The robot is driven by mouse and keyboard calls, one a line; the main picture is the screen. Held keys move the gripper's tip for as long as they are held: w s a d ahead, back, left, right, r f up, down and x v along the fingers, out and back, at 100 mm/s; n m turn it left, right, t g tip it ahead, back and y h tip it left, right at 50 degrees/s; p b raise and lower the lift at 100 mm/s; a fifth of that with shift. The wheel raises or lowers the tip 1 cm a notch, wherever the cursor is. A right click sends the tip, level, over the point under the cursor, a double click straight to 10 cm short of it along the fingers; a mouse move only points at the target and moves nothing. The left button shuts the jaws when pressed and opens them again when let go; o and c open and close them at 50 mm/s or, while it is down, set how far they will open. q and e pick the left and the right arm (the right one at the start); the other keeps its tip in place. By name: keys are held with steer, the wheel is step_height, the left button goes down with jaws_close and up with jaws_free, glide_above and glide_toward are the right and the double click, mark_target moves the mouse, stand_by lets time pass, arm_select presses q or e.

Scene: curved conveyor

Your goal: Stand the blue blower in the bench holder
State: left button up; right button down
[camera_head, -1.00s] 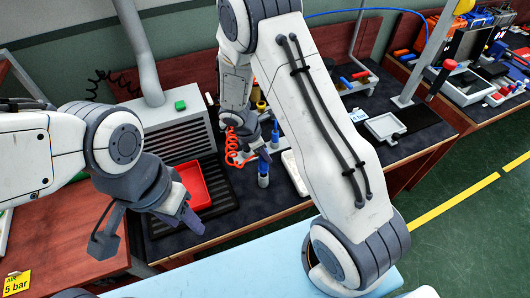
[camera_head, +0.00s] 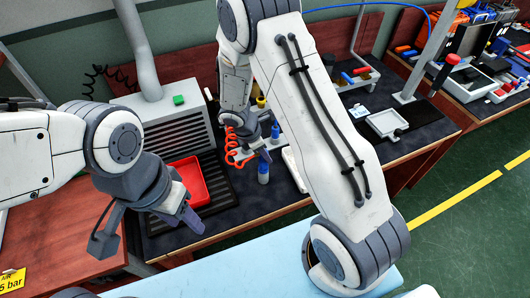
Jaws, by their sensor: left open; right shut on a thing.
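My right gripper (camera_head: 265,154) reaches down over the dark bench in the middle of the view, partly behind my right arm. It is shut on a small blue thing (camera_head: 263,170), which looks like the blue blower and hangs upright below the fingers. The gripper hides its top, and I cannot tell whether its lower end touches the bench. Another small blue piece (camera_head: 275,131) shows just behind the gripper. I cannot make out the bench holder clearly. My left gripper (camera_head: 184,212) is open and empty, in front of the red tray.
A red tray (camera_head: 187,181) lies on the slatted bench area at the left. A red coiled hose (camera_head: 232,146) hangs left of my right gripper. A pale tray (camera_head: 292,168) lies to its right. A grey vented box (camera_head: 173,118) stands behind. A light blue surface (camera_head: 240,270) fills the foreground.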

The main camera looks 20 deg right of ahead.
steer(key=shift+f, duration=0.25)
steer(key=c, duration=0.5)
jaws_free()
steer(key=shift+r, duration=0.1)
steer(key=v, duration=1)
steer(key=shift+a+r, duration=0.1)
steer(key=shift+r, duration=0.1)
